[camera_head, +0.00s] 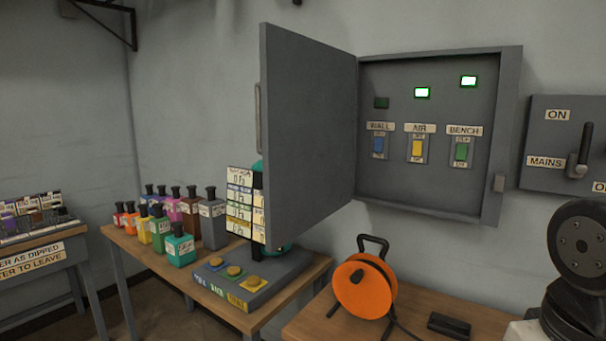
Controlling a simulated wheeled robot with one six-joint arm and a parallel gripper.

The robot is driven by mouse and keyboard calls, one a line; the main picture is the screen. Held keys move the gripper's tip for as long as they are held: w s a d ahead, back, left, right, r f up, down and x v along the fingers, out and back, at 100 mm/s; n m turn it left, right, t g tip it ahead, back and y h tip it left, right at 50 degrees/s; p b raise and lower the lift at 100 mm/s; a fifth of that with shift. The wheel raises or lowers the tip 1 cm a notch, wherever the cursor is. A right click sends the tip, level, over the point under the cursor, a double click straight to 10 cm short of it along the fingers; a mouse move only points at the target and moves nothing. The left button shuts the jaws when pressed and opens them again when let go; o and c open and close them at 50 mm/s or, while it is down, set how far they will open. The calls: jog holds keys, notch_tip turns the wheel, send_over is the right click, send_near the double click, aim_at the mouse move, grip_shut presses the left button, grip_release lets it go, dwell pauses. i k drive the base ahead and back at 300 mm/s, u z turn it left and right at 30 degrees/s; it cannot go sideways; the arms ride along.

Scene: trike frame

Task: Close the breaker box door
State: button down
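The grey breaker box (485,180) is mounted on the wall at the centre right. Its door (310,135) is hinged on the left and stands wide open, swung out from the wall. A vertical handle (258,118) is on the door's free edge, at its left. A small latch (499,182) is on the box's right rim. Inside are switches labelled WALL, AIR (417,148) and BENCH (461,150); the lamps over AIR and BENCH glow green and the WALL lamp is dark. My gripper is not in view.
Below the door, a wooden table (160,262) holds several coloured bottles and a button box (245,278). An orange cable reel (364,287) and a small black object (449,325) sit on a bench. A MAINS switch panel (560,170) is at right. Part of my arm shows at lower right.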

aim_at(305, 92)
jog(key=u, duration=2.2)
jog(key=i, duration=2.4)
jog(key=z, duration=3.4)
